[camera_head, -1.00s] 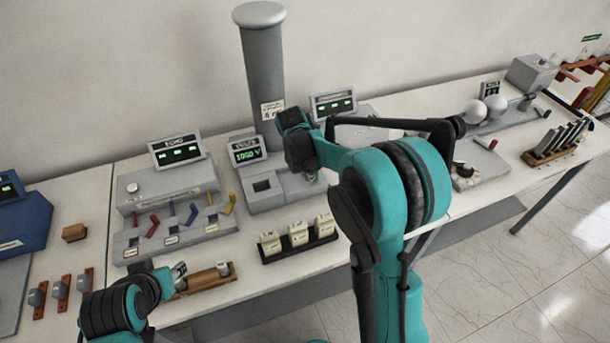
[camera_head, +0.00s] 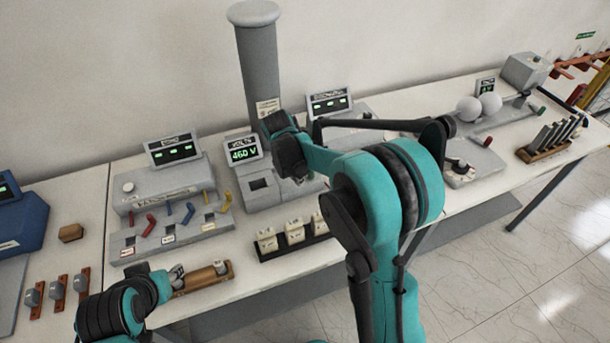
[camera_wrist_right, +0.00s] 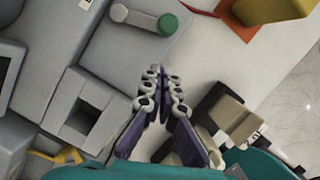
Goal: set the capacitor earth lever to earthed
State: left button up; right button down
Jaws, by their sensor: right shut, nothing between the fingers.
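My right gripper (camera_head: 298,178) hangs over the grey unit with the volts display (camera_head: 244,153), which reads 460 V. In the right wrist view its fingers (camera_wrist_right: 164,76) are shut with nothing between them. A grey lever (camera_wrist_right: 136,17) with a green round end (camera_wrist_right: 167,25) lies on a grey base beyond the fingertips, apart from them. I take it for the capacitor earth lever; I read no label on it. In the head view my right arm hides that spot. My left arm shows at the lower left, but its fingers cannot be made out.
A grey panel (camera_head: 130,240) with red, blue and yellow levers stands to the left. A dark rack (camera_head: 290,247) of pale blocks sits in front of the volts unit. A tall grey column (camera_head: 258,75) rises behind.

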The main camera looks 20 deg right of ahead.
jog(key=p+v, duration=0.2)
jog(key=v, duration=0.8)
jog(key=shift+s+a, duration=0.2)
jog(key=shift+s, duration=0.15)
jog(key=s+f+m+t+y+b, duration=0.1)
jog(key=s+f+m+t+b, duration=0.2)
jog(key=s+m, duration=0.7)
jog(key=s+f+m+t+y+b, duration=0.1)
jog(key=s+f+m+t+b, duration=0.2)
jog(key=s+m, duration=0.8)
jog(key=shift+d+m+y+b, duration=0.3)
jog(key=shift+m+b, duration=0.5)
jog(key=shift+m, duration=0.3)
